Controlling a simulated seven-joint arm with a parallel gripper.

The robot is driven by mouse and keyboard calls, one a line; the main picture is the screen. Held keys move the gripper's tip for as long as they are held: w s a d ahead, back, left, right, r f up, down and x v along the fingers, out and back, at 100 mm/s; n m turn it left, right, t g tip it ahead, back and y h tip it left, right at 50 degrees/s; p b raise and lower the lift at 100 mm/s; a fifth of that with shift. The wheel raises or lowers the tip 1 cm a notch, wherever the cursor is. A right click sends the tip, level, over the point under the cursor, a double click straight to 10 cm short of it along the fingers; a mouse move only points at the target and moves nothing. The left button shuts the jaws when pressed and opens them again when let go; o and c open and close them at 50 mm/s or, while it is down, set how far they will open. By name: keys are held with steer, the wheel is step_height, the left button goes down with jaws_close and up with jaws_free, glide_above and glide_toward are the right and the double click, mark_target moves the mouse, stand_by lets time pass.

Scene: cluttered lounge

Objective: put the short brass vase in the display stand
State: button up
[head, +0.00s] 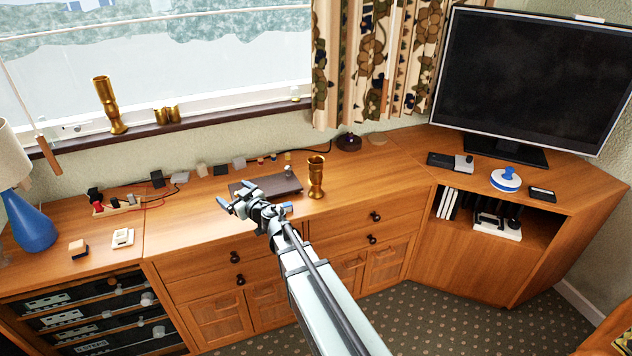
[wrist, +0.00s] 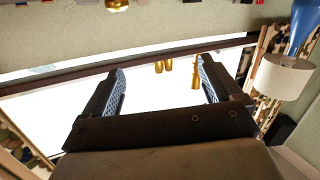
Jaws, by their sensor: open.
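A brass vase (head: 316,178) with a flared rim stands upright on the wooden cabinet, right of my gripper. It looks shorter than the brass vase (head: 108,105) on the windowsill. In the wrist view, which is upside down, a brass piece (wrist: 117,5) is cut off at the top edge. The taller vase (wrist: 195,75) also shows there. My gripper (head: 237,194) is open and empty above the cabinet, with its jaws towards the window. A flat dark brown slab (head: 262,190) lies behind it, partly hidden; I cannot tell whether it is the display stand.
Small brass cups (head: 167,115) stand on the sill. Small blocks and cables line the cabinet back. A blue lamp (head: 30,222) stands left, a television (head: 535,75) right. The cabinet top (head: 375,190) right of the shorter vase is largely clear.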

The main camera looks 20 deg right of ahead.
steer(key=w+d+m+t+h, duration=0.1)
steer(key=w+d+m+h, duration=0.1)
steer(key=d+m+h, duration=0.3)
steer(key=m+g+h, duration=0.3)
steer(key=m+h, duration=0.7)
steer(key=h, duration=0.5)
glide_toward(318, 157)
steer(key=shift+f+x, duration=0.2)
steer(key=shift+x, duration=4.9)
jaws_close()
